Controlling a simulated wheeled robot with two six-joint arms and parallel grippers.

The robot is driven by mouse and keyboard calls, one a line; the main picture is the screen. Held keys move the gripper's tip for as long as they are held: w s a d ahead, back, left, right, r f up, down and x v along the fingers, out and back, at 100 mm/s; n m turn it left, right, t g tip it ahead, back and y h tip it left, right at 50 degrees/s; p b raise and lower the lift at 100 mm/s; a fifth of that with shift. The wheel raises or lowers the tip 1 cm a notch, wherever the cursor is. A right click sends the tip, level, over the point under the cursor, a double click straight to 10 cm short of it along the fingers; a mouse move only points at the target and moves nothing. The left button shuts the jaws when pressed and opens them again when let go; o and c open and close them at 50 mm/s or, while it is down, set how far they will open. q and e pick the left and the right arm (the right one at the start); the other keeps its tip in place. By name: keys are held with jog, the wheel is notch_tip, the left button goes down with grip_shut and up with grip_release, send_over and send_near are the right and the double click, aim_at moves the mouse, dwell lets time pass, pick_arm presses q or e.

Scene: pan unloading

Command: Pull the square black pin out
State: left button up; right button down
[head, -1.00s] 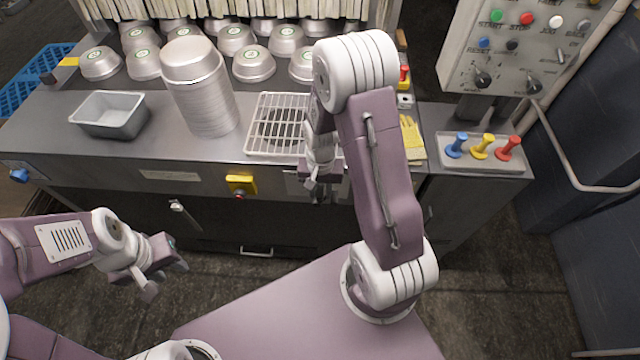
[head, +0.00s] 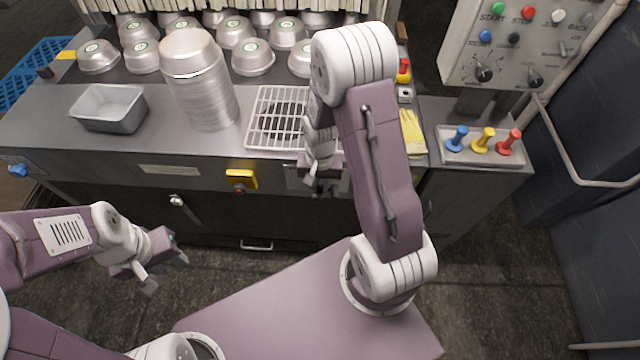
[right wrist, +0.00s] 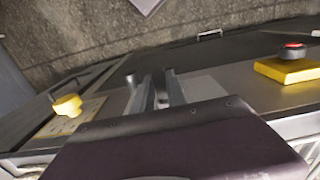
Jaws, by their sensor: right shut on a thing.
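My right gripper (head: 320,186) is at the counter's front face, below the wire rack. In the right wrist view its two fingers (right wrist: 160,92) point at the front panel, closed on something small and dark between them. This looks like the square black pin, but the fingers hide most of it and its shape cannot be made out. A grey round peg (right wrist: 131,80) shows just left of the fingers. My left gripper (head: 165,268) hangs empty over the floor at the left, with its fingers apart.
A yellow box with a red button (head: 241,180) is on the front face, left of my right gripper. A yellow knob (right wrist: 67,105) shows in the right wrist view. A wire rack (head: 275,120), pan stack (head: 205,95) and grey tin (head: 110,106) stand on the counter.

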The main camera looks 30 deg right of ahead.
jog(key=shift+s+a, duration=0.25)
jog(key=shift+s, duration=0.15)
jog(key=shift+s+a, duration=0.5)
jog(key=shift+s, duration=0.25)
jog(key=shift+s+a, duration=0.45)
jog(key=shift+s, duration=0.3)
notch_tip(320, 180, up, 7)
jog(key=p, duration=0.7)
